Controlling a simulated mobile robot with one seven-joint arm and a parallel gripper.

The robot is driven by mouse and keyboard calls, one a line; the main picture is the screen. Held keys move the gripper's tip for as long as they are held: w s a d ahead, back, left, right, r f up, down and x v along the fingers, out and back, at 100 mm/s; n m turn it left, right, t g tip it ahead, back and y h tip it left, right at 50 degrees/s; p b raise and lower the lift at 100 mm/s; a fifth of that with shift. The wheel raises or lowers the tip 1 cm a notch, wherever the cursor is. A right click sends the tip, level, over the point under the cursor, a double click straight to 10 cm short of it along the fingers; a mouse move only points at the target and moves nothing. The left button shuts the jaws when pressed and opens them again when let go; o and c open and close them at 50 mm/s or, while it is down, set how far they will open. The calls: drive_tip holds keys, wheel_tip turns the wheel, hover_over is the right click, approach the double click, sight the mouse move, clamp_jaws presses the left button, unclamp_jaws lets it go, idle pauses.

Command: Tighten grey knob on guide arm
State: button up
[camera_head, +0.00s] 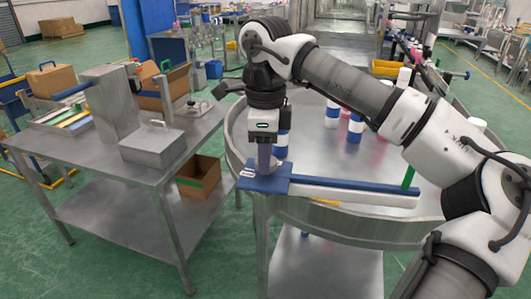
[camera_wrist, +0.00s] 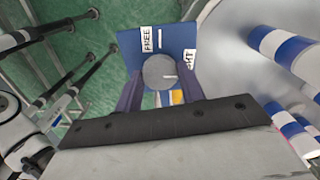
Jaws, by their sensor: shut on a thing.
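The grey knob (camera_wrist: 158,70) is a round disc with a pale pointer line, seen from above in the wrist view. It sits on a blue plate (camera_wrist: 128,42) with a "FREE" label (camera_wrist: 147,39) and a partly hidden label ending in "HT" (camera_wrist: 189,58). In the head view the blue plate (camera_head: 252,180) is at the near end of the guide arm (camera_head: 345,188), a blue-and-white bar along the round table's edge. My gripper (camera_head: 264,170) points down onto the plate, shut on the knob. In the wrist view my gripper (camera_wrist: 160,92) has a finger on each side of it.
The round steel table (camera_head: 310,165) carries blue-and-white cans (camera_head: 355,128). A green post (camera_head: 408,178) stands at the guide arm's right end. At left, a steel bench (camera_head: 95,160) holds a metal box (camera_head: 152,145); a cardboard box (camera_head: 198,177) is on its lower shelf.

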idle(0.4)
drive_tip(key=o, duration=1)
wheel_tip(320, 180, up, 14)
drive_tip(key=shift+f+p, duration=0.1)
drive_tip(key=shift+p, duration=0.6)
